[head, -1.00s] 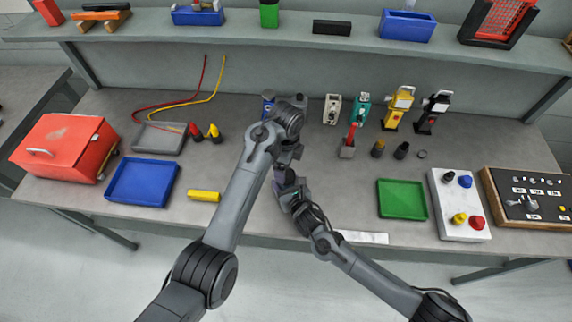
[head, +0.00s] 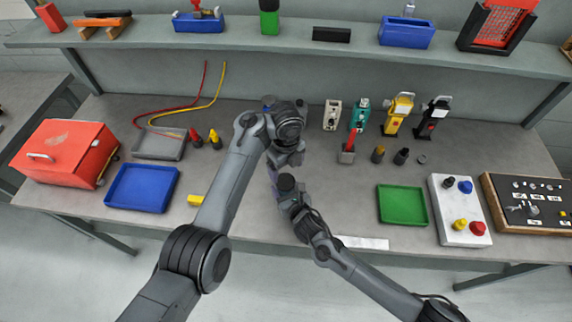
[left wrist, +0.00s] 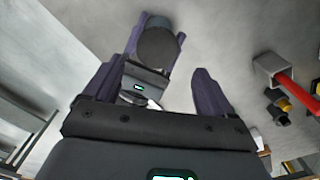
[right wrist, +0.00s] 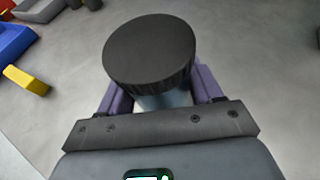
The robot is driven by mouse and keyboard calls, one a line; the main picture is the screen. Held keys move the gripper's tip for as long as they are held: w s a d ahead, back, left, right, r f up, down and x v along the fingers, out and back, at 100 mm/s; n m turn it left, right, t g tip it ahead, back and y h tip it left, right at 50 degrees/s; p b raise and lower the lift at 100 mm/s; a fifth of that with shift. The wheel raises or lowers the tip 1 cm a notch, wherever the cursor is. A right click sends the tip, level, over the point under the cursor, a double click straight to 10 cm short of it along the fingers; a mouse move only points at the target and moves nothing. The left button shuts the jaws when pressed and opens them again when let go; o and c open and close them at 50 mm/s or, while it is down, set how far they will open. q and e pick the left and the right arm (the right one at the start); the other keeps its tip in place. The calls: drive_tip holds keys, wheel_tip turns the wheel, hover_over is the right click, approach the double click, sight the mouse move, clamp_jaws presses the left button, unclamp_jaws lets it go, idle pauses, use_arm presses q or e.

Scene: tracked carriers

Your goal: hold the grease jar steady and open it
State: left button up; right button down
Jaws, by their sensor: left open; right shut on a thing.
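The grease jar has a wide dark ribbed lid (right wrist: 150,48) and a blue-grey body (right wrist: 166,99), seen in the right wrist view. My right gripper (right wrist: 158,88) is shut on the body, with its purple fingers on both sides below the lid. In the left wrist view the dark lid (left wrist: 157,47) shows beyond my open left gripper (left wrist: 156,72). The left fingers are spread wide and apart from the lid. In the head view my left wrist (head: 288,127) is just beyond the right one (head: 292,195), and the jar is hard to make out.
A red-handled tool (head: 348,148) and small dark fittings (head: 401,156) stand to the right. A green tray (head: 402,205) is at front right, a blue tray (head: 142,187) at left. A yellow block (head: 196,200) lies partly behind my left arm.

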sight(286, 180)
use_arm(q)
drive_tip(key=shift+f, duration=3.05)
drive_tip(key=c, duration=1.1)
drive_tip(key=n, duration=0.6)
drive_tip(key=shift+r, duration=0.1)
use_arm(e)
drive_tip(key=shift+s+a, duration=0.15)
drive_tip(key=shift+a, duration=0.05)
use_arm(q)
drive_tip(key=o, duration=1)
drive_tip(key=shift+o, duration=0.9)
use_arm(e)
drive_tip(key=shift+d, duration=0.15)
